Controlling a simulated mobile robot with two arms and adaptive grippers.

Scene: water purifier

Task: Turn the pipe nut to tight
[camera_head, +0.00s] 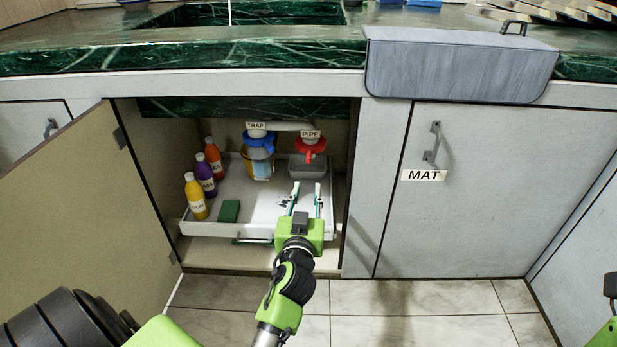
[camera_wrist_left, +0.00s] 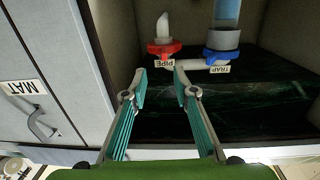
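The red pipe nut (camera_head: 311,147) is on the white pipe under the sink, just below the PIPE label (camera_head: 310,134). It also shows in the left wrist view (camera_wrist_left: 164,48), which is upside down, ahead of the fingertips. My left gripper (camera_head: 306,187) reaches into the open cabinet, below and in front of the nut. Its two fingers are apart and empty in the left wrist view (camera_wrist_left: 160,82); they do not touch the nut. A green and dark part of my right arm shows at the head view's right edge; its fingers are out of frame.
The blue trap nut (camera_head: 259,142) is left of the red nut. A grey bin (camera_head: 307,167) is below the pipe. A white tray (camera_head: 262,222) carries several bottles and a green sponge (camera_head: 229,211). The open door (camera_head: 85,215) is at left; a closed door (camera_head: 490,190) is at right.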

